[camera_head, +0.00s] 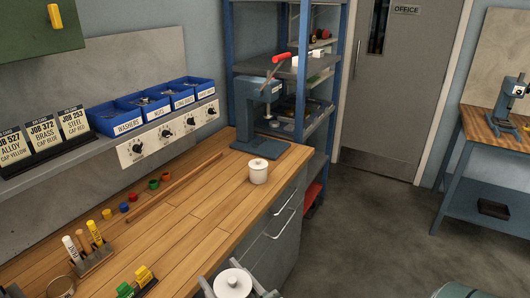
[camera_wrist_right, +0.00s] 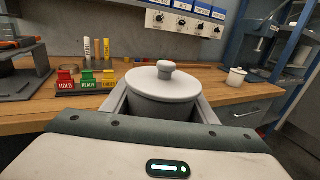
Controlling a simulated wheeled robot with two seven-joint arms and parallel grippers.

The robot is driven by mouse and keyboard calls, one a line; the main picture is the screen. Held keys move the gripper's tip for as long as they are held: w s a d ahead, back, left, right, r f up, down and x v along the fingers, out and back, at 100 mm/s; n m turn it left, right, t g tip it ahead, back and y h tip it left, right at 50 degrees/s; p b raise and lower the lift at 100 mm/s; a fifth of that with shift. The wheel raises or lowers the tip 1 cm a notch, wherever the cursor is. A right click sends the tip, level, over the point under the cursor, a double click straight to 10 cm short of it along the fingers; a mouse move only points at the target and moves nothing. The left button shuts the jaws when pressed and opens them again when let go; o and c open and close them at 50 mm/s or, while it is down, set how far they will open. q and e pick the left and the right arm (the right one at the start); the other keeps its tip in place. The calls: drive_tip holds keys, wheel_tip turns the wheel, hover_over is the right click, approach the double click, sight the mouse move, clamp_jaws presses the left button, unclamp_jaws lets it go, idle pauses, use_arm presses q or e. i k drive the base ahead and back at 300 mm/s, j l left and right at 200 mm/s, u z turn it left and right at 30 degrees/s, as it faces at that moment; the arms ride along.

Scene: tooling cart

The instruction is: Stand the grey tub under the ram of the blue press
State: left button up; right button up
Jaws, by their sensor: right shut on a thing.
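The grey tub (camera_head: 232,284), with a pale knobbed lid, is at the bottom edge of the head view. It also shows large in the right wrist view (camera_wrist_right: 165,105). My right gripper (camera_head: 238,292) is shut on it, one finger on each side, and the tub looks upright. The blue press (camera_head: 245,105) stands at the far end of the wooden bench, its red-tipped lever raised. Its base plate (camera_head: 262,147) looks bare under the ram. My left gripper is not in view.
A small white lidded pot (camera_head: 258,173) stands on the bench in front of the press. A wooden rod (camera_head: 175,187), coloured caps and a marker block (camera_head: 94,255) lie along the bench. Blue bins (camera_head: 119,120) sit on the ledge. Another press (camera_head: 508,110) stands on the right-hand table.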

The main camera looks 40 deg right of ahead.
sight(267, 146)
drive_tip(key=i+l+u, duration=0.2)
drive_tip(key=l, duration=1.2)
drive_tip(key=i+l+u, duration=0.25)
drive_tip(key=l, duration=1.25)
drive_tip(key=i+l+u, duration=0.2)
drive_tip(key=l, duration=1.25)
drive_tip(key=k, duration=0.1)
